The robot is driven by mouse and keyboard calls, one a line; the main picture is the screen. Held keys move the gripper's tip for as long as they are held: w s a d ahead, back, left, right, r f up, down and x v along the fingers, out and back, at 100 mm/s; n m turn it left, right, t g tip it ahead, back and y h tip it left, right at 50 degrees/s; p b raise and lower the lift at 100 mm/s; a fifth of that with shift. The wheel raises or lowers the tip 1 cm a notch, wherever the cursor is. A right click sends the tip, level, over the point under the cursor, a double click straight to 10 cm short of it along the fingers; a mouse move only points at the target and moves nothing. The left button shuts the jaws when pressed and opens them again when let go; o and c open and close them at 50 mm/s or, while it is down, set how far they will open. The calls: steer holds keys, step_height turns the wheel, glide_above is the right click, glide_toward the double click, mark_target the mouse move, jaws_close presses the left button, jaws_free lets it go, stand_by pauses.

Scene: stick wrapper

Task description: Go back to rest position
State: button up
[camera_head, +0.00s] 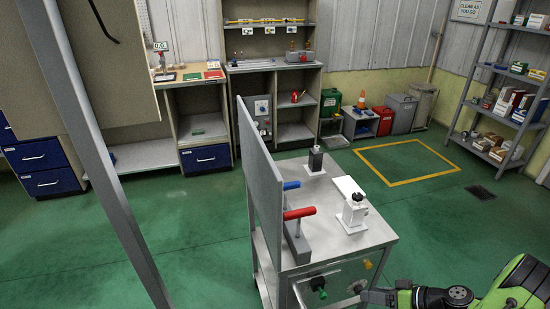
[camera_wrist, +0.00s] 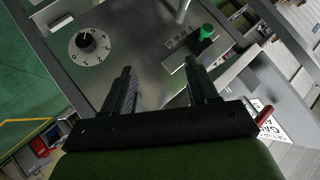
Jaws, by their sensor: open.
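My gripper (camera_wrist: 160,85) is open in the wrist view, with its two dark fingers apart and nothing seen between them. It faces a grey metal panel (camera_wrist: 130,40) that carries a dark dial with markings (camera_wrist: 88,41) and a green knob (camera_wrist: 206,32). In the head view my green and black arm reaches in from the lower right toward the front of the metal table (camera_head: 345,252). The green knob (camera_head: 322,294) shows low on the table's front. My fingertips cannot be made out clearly in the head view.
The table bears a red-handled lever (camera_head: 299,213), a blue-handled one (camera_head: 291,185), a white device (camera_head: 352,206) and a dark block (camera_head: 315,158). An upright grey panel (camera_head: 258,170) stands at its left. Shelves (camera_head: 510,90) stand at the right. Green floor is free around the yellow rectangle (camera_head: 405,181).

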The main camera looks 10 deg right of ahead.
steer(key=w+a+r+n+g+h+p, duration=0.1)
steer(key=a+r+g+h+p, duration=0.15)
steer(key=a+r, duration=0.7)
steer(key=a+r+n+g+h+p, duration=0.1)
steer(key=a+r+g+h, duration=0.15)
steer(key=a+r, duration=0.7)
steer(key=s+a+r+m+t+h+p, duration=0.2)
steer(key=s+a+r+p, duration=0.1)
steer(key=s+r, duration=1.1)
steer(key=shift+a+r+m+h, duration=0.3)
steer(key=shift+a+r+h, duration=0.15)
steer(key=shift+r, duration=0.45)
